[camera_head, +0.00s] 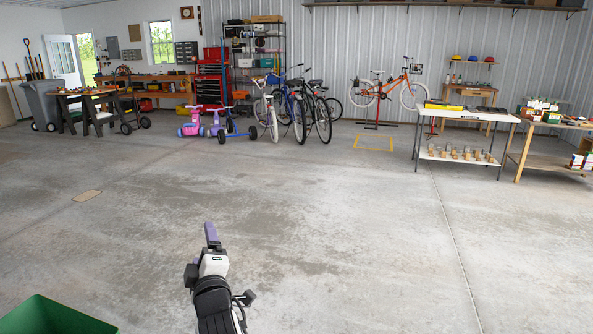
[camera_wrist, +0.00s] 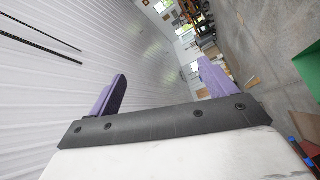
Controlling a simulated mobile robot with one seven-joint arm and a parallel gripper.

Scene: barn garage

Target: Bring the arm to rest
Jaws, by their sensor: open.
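My arm reaches up from the bottom of the head view, with my gripper (camera_head: 211,236) in front of me above the bare floor. In the wrist view my gripper (camera_wrist: 160,88) shows two purple fingers set wide apart, with nothing between them. The gripper is open and empty. It touches nothing that I can see. The wrist view is tilted, with the white ribbed wall on the left and the floor on the right.
A green bin (camera_head: 55,316) stands close at the lower left. Bicycles (camera_head: 290,108) stand in the middle distance, and a white-topped table (camera_head: 470,115) stands at the right. The concrete floor (camera_head: 330,230) between is clear.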

